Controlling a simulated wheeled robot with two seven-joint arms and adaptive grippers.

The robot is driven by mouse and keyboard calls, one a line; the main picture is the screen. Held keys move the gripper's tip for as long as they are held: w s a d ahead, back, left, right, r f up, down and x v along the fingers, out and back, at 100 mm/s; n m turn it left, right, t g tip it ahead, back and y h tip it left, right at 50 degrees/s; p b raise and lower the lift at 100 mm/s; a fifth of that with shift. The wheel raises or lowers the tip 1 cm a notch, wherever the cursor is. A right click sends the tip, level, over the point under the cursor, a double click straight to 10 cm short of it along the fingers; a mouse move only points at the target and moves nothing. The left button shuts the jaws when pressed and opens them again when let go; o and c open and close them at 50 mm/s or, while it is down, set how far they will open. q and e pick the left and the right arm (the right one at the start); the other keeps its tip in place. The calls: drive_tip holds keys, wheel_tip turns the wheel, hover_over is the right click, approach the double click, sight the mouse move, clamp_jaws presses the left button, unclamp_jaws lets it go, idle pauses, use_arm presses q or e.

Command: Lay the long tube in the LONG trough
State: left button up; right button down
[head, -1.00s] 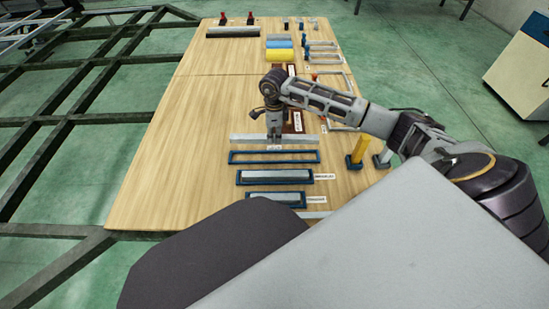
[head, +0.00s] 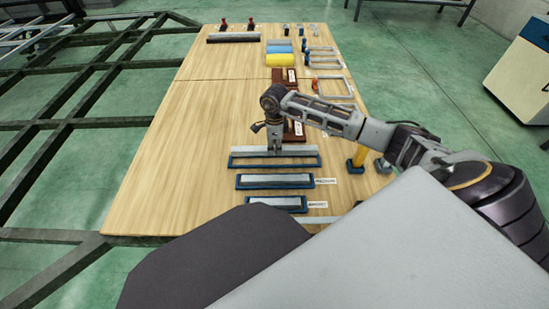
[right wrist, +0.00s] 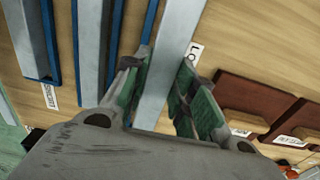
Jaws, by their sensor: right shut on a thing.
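The long grey tube (head: 245,150) lies crosswise over the far part of the long blue trough (head: 275,167). My right gripper (head: 275,151) points down and is shut on the tube near its middle. In the right wrist view, the tube (right wrist: 172,55) runs between the two green-padded fingers (right wrist: 158,90), and a blue trough edge shows just left of it. I cannot tell whether the tube touches the trough floor. The left gripper is not in view.
Two shorter blue troughs, the middle one (head: 275,181) and the nearest (head: 278,203), each hold a grey tube. A yellow post (head: 359,156) stands right of the long trough. Brown blocks (head: 291,77) lie farther back. The board's left side is clear.

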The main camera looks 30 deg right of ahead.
drive_tip(key=shift+f, duration=0.2)
drive_tip(key=shift+f+b, duration=0.9)
drive_tip(key=shift+f, duration=1.6)
drive_tip(key=shift+f, duration=0.15)
drive_tip(key=c, duration=1.2)
unclamp_jaws()
drive_tip(key=shift+o, duration=0.2)
